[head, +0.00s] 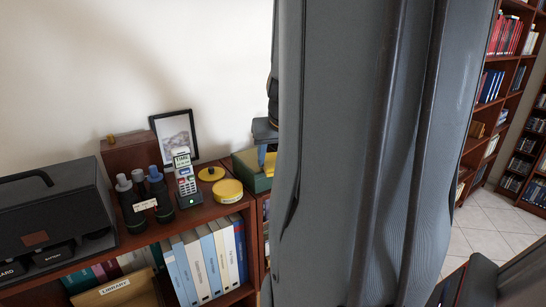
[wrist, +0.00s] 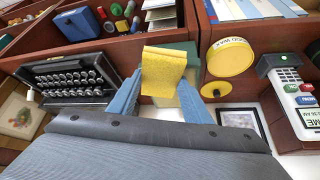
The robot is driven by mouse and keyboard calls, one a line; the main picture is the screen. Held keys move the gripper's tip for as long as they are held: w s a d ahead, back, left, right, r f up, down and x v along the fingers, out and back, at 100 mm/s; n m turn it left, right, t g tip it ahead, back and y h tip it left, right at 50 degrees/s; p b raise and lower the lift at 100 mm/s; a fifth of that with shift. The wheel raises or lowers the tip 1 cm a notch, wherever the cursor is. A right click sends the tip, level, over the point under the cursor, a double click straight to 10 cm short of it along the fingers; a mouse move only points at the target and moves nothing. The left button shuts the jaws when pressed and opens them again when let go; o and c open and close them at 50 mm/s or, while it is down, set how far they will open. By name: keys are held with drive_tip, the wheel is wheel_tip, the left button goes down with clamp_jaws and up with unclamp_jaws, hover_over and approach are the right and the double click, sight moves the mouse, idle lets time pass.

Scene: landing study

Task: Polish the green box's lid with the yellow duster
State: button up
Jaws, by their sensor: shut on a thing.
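The yellow duster (wrist: 164,68) is held between the two blue fingers of my gripper (wrist: 162,88) in the wrist view. The green box (wrist: 190,50) lies behind and below the duster, which hides much of it. In the head view the green box (head: 246,174) stands on the shelf top at the right end, and a bit of the yellow duster (head: 270,160) shows over it. My gripper (head: 264,150) is above the box there, largely hidden by my arm. I cannot tell whether the duster touches the lid.
A yellow wax tin (head: 229,191) and a small yellow lid (head: 211,173) sit just left of the box. A card terminal (head: 186,185), dark bottles (head: 158,192) and a picture frame (head: 176,135) stand further left. A typewriter (wrist: 75,78) lies on the box's other side.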

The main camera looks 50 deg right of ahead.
sight(267, 156)
drive_tip(key=shift+w+d+r+p, duration=0.1)
drive_tip(key=shift+w+d+p, duration=0.15)
drive_tip(key=shift+w, duration=0.6)
drive_tip(key=shift+w+d+r+p, duration=0.15)
drive_tip(key=shift+w+p, duration=0.1)
drive_tip(key=shift+w, duration=0.6)
drive_tip(key=shift+f, duration=0.1)
drive_tip(key=shift+w, duration=0.2)
drive_tip(key=shift+w+d+f+p, duration=0.1)
drive_tip(key=shift+w+d+p, duration=0.2)
drive_tip(key=shift+w, duration=0.8)
drive_tip(key=shift+w+d+p, duration=0.25)
drive_tip(key=shift+w, duration=0.9)
drive_tip(key=shift+w+d+f+p, duration=0.1)
drive_tip(key=shift+w+d+p, duration=0.2)
drive_tip(key=shift+w, duration=0.8)
drive_tip(key=shift+w, duration=0.15)
drive_tip(key=shift+w+d, duration=0.25)
drive_tip(key=shift+w, duration=0.55)
drive_tip(key=shift+w+d, duration=0.2)
drive_tip(key=shift+w, duration=0.6)
drive_tip(key=shift+r, duration=0.15)
wheel_tip(267, 156, up, 2)
drive_tip(key=shift+r+p, duration=0.1)
drive_tip(key=shift+p, duration=0.75)
drive_tip(key=shift+r, duration=1.8)
